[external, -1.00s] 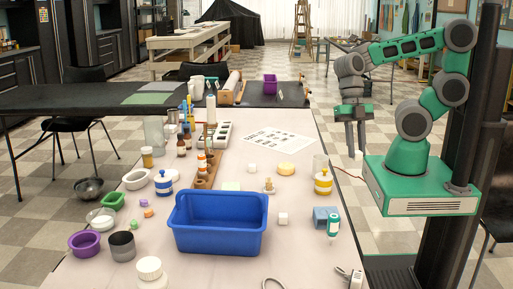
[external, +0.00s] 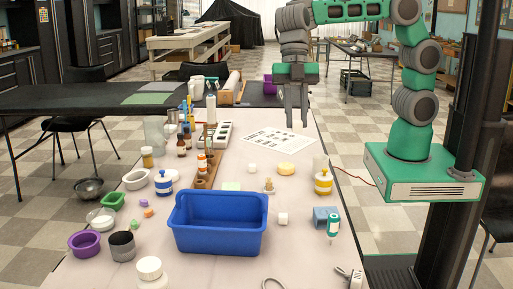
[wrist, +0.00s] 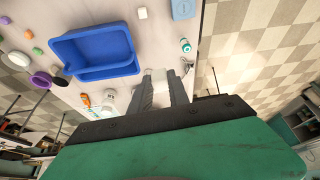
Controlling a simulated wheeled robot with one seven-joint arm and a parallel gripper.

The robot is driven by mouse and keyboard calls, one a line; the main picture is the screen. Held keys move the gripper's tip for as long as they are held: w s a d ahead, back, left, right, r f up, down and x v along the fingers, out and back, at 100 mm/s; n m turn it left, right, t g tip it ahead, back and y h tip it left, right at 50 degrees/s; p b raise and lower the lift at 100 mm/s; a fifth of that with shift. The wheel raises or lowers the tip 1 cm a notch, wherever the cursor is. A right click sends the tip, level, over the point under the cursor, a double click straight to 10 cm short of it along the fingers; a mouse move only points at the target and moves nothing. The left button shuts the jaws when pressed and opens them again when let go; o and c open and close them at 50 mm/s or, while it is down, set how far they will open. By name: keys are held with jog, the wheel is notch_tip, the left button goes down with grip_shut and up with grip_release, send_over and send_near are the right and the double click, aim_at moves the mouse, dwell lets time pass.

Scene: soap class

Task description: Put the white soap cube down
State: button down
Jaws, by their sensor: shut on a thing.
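My gripper (external: 297,119) hangs with its fingers pointing down, above the far right part of the table in the external view. In the wrist view my gripper (wrist: 160,84) is shut on a white soap cube (wrist: 157,75), partly hidden between the fingers. The cube is hardly visible in the external view. It is held clear of the table (external: 240,273).
A printed sheet (external: 277,140) lies at the back. Bottles and bowls crowd the left. Some bare tabletop shows right of the bin.

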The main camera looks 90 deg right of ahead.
jog(key=shift+a+r+m, duration=0.1)
jog(key=shift+m, duration=0.2)
jog(key=shift+w+a+f, duration=0.15)
jog(key=shift+w+f, duration=0.05)
jog(key=shift+w, duration=0.05)
jog(key=w+a+f+p, duration=0.2)
jog(key=w+a+f, duration=0.2)
jog(key=w, duration=0.4)
send_over(244, 192)
jog(key=d, duration=0.2)
notch_tip(244, 192, down, 5)
jog(key=shift+a+f+p, duration=0.2)
jog(key=shift+f+p, duration=0.4)
jog(key=shift+f, duration=1.45)
jog(key=c, duration=1.7)
grip_release()
jog(key=o, duration=0.4)
jog(key=shift+o, duration=0.2)
